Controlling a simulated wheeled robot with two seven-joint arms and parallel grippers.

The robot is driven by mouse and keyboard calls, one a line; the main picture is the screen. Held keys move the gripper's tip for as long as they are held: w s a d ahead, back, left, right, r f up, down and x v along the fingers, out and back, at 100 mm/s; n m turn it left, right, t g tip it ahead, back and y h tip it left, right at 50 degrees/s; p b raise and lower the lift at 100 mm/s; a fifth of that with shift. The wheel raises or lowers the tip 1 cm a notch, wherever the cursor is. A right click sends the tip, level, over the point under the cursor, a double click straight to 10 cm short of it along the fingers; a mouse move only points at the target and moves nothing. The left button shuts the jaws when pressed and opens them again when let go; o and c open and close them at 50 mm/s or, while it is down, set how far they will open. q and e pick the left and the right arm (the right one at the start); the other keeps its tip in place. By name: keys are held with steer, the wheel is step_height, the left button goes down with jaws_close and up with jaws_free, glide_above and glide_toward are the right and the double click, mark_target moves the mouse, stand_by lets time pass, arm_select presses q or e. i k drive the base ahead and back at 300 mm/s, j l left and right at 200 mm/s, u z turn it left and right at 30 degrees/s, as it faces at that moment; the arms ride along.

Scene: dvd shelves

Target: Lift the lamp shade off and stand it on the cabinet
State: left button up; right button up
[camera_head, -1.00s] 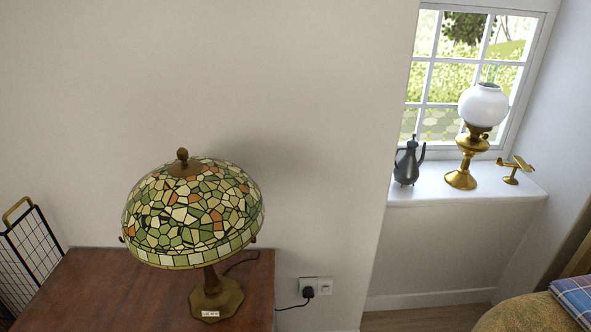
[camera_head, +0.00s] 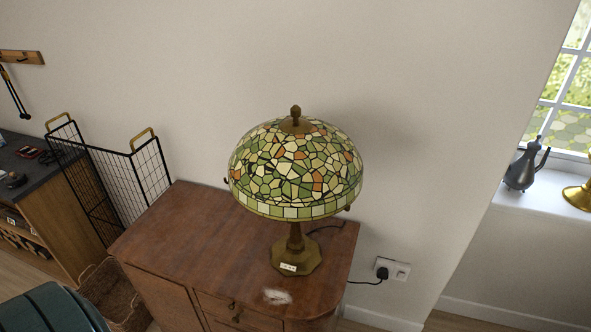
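The lamp shade (camera_head: 295,172) is a dome of green, cream and orange stained glass with a brown finial on top. It sits upright on the brass lamp base (camera_head: 297,255), which stands on the wooden cabinet (camera_head: 185,235) towards its right end. The cabinet top to the left of the lamp is bare, with a pale worn patch near the front edge. Neither of my grippers is in view.
A black wire basket (camera_head: 110,175) with gold handles stands left of the cabinet. A wicker basket (camera_head: 115,292) is on the floor. A dark green rounded object (camera_head: 50,310) is at the bottom left. A cord runs to a wall socket (camera_head: 391,270). A grey jug (camera_head: 524,167) stands on the windowsill.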

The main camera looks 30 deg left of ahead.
mark_target(296, 167)
steer(key=i+j+u, duration=0.25)
steer(key=u, duration=0.25)
steer(key=i+j+u, duration=0.1)
steer(key=i+u, duration=0.35)
steer(key=k, duration=0.1)
